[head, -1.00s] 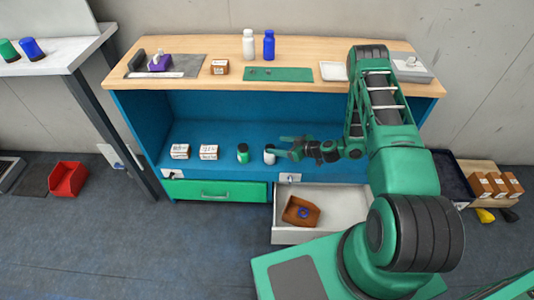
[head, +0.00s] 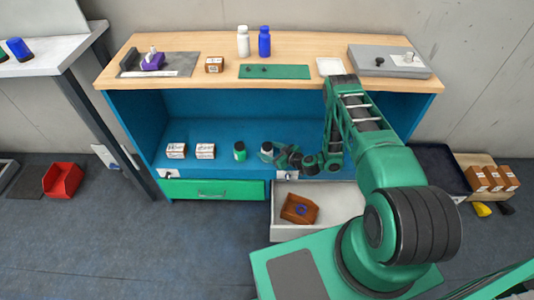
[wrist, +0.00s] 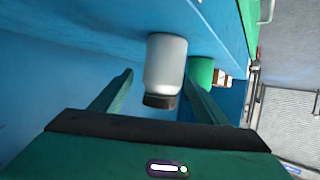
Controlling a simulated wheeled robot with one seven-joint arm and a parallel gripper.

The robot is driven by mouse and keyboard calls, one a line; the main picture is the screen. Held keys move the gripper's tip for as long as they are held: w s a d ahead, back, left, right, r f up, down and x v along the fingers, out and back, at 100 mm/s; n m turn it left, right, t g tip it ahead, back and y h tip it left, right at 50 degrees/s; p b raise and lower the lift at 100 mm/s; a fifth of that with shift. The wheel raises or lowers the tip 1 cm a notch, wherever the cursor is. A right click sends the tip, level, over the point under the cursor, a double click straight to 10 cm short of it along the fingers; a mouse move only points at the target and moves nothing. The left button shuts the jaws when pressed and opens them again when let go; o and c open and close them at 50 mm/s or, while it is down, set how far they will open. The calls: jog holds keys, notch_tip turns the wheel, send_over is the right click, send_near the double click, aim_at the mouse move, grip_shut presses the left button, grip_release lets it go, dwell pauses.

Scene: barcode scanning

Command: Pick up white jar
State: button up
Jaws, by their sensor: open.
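The white jar (head: 266,150) with a dark lid stands on the blue lower shelf (head: 212,140) of the workbench. In the wrist view the white jar (wrist: 166,68) lies between and ahead of the two fingers, its dark lid nearest the palm. My gripper (wrist: 158,92) is open, one finger on each side of the jar, with no clear contact. In the head view my gripper (head: 284,157) is right beside the jar, its fingertips partly hidden.
A green jar (head: 240,151) stands just left of the white jar, and shows beside the right finger in the wrist view (wrist: 202,73). Two white-and-brown boxes (head: 205,151) are further left. An open drawer (head: 340,215) with a brown bin (head: 299,209) lies below.

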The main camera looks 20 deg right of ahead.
jog(key=w, duration=0.1)
jog(key=w+a, duration=0.2)
jog(key=shift+f, duration=0.3)
jog(key=shift+w+a+f, duration=0.3)
jog(key=shift+w, duration=0.25)
jog(key=shift+c, duration=0.3)
jog(key=c, duration=1.2)
